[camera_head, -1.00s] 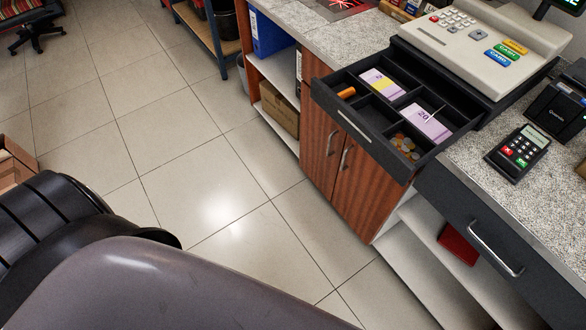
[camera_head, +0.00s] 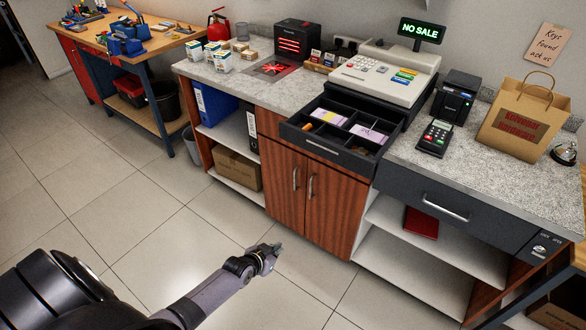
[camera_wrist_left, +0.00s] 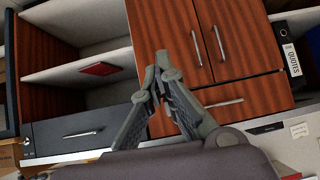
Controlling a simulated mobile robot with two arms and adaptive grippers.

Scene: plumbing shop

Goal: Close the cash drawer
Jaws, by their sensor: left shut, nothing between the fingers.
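The cash drawer (camera_head: 300,137) is pulled out from under the cash register (camera_head: 384,72), above the wooden cabinet doors. It is black, with a silver handle strip on its front. Its compartments hold banknotes (camera_head: 370,134), an orange item and coins. My left gripper (camera_head: 276,249) is low in front of the cabinet, below and left of the drawer and clear of it. In the left wrist view my left gripper (camera_wrist_left: 159,70) has its fingertips together with nothing between them, and the cabinet appears upside down behind it. My right gripper is out of view.
A card terminal (camera_head: 435,138), a printer (camera_head: 457,97) and a paper bag (camera_head: 520,118) stand right of the register. A dark grey drawer (camera_head: 452,203) with a handle is shut under the counter. A workbench (camera_head: 126,53) stands at the back left. The floor before the cabinet is clear.

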